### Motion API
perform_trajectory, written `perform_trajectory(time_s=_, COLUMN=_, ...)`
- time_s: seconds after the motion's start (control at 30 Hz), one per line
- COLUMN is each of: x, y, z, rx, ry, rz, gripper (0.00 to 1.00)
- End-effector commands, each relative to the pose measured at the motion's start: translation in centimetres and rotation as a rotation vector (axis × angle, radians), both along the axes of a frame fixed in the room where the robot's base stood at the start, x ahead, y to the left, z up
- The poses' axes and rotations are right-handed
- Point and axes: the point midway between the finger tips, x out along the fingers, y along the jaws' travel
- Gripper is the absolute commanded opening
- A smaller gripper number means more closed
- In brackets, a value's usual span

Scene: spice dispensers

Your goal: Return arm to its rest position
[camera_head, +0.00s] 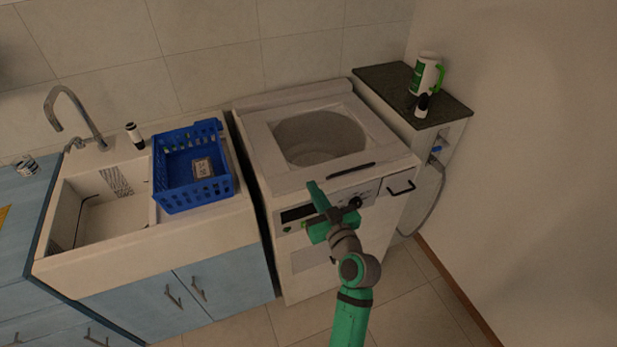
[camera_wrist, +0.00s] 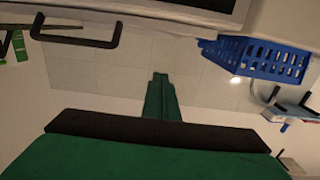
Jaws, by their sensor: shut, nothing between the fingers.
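My gripper (camera_head: 314,190) is green and sits in front of the washing machine (camera_head: 262,155), above its control panel in the head view. Its fingers are together with nothing between them. My green and grey arm reaches up to it from the bottom of the picture. In the wrist view the closed fingers (camera_wrist: 160,98) point at the tiled wall, and no object is held. A small white and black dispenser (camera_head: 134,136) stands behind the sink. Another dispenser (camera_head: 421,106) stands on the dark counter at the right.
A blue basket (camera_head: 160,183) rests on the counter beside the sink (camera_head: 85,262). A white and green jug (camera_head: 426,72) stands on the dark countertop (camera_head: 385,77). The washer's top opening is uncovered. Open floor (camera_head: 405,300) lies right of my arm.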

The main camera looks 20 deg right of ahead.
Motion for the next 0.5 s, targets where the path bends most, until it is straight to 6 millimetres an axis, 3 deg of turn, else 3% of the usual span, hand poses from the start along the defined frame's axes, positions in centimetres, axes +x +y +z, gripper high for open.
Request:
perform_trajectory(time_s=0.2, x=-2.3, y=-0.1, z=-0.9, rx=0.000, ry=0.001, rz=0.000, gripper=0.00)
perform_trajectory(time_s=0.5, x=-2.9, y=-0.1, z=-1.1, rx=0.001, ry=0.001, rz=0.000, gripper=0.00)
